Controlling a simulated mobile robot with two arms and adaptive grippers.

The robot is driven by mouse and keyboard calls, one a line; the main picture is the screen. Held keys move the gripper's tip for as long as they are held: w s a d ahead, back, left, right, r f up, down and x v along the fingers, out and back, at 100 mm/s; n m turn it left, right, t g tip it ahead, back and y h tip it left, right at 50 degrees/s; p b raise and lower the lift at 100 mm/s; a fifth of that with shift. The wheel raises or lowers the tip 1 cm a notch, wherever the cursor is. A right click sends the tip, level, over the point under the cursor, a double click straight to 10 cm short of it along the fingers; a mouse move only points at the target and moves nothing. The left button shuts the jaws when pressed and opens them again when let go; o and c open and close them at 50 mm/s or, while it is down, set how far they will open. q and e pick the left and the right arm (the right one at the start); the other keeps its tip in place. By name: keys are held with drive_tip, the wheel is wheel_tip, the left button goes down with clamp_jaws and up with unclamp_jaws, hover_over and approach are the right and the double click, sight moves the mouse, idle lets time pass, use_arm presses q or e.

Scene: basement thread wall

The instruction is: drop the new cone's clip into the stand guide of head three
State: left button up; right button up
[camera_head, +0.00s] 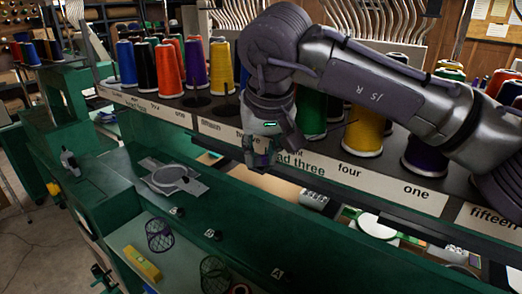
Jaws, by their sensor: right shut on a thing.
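My right gripper (260,152) reaches in from the right over the thread stand and points down just in front of its label strip, left of the "head three" label (302,165). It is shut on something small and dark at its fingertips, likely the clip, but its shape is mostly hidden. My arm hides part of the row, and I cannot make out the stand guide of head three. My left gripper is not in view.
A yellow cone (365,128) and a dark purple cone (424,155) stand right of my gripper. Below is a green machine bed with a grey round hoop (172,178), wire baskets (160,235) and a yellow level (143,263).

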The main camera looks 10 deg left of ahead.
drive_tip(key=shift+f, duration=0.15)
drive_tip(key=o, duration=0.8)
drive_tip(key=shift+a, duration=0.1)
